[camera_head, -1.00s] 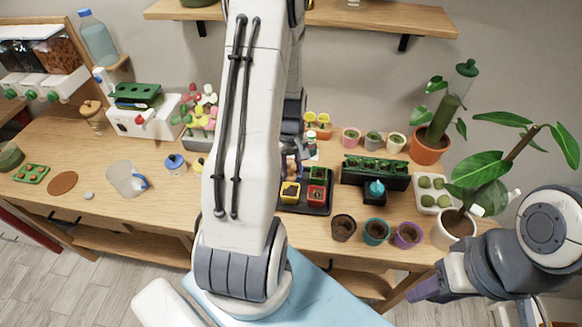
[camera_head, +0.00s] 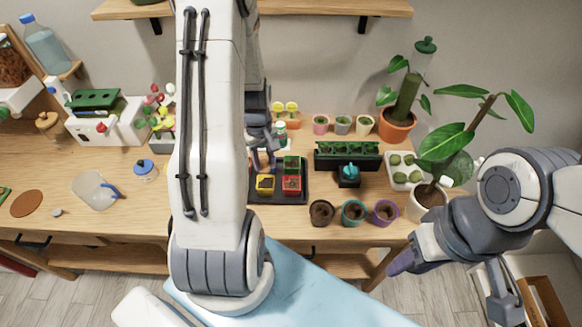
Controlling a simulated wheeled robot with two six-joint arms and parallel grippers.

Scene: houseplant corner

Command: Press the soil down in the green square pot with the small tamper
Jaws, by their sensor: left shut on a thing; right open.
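The green square pot (camera_head: 292,163) stands at the back right of a black tray on the bench and holds dark soil. My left gripper (camera_head: 264,156) is beside this pot, just to its left, above the back of the tray. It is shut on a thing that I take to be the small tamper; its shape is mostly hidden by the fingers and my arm. My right gripper (camera_head: 402,263) is open and empty, low in front of the bench's front right edge.
The black tray (camera_head: 305,194) also holds a yellow pot (camera_head: 265,184) and a red pot (camera_head: 291,185). A teal item (camera_head: 348,172) sits in a black holder to the right. Round pots (camera_head: 353,212) line the front. A leafy plant (camera_head: 430,196) stands near my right arm.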

